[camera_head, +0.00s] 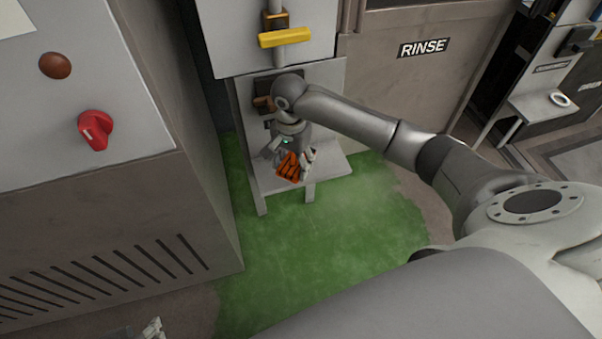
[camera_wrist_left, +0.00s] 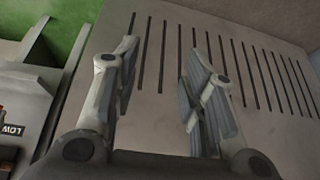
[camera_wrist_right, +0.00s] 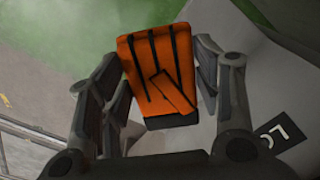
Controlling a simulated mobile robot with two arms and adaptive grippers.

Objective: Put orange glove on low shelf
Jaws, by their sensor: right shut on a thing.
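The orange glove (camera_head: 290,166) has black stripes and is held between the fingers of my right gripper (camera_head: 296,163). It fills the middle of the right wrist view (camera_wrist_right: 158,75), with a finger on each side. The low shelf (camera_head: 328,169) is a grey ledge below the wall cabinet, and the glove is over its front part. In the right wrist view the shelf (camera_wrist_right: 225,35) lies behind the glove, with a partly hidden label. I cannot tell whether the glove touches the shelf. My left gripper (camera_wrist_left: 160,75) is open and empty, facing a slotted panel.
A grey cabinet with a red knob (camera_head: 96,129) stands at the left. A yellow handle (camera_head: 284,38) sticks out above the shelf. The floor (camera_head: 310,255) is green and clear in front. A panel marked RINSE (camera_head: 424,47) stands at the back right.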

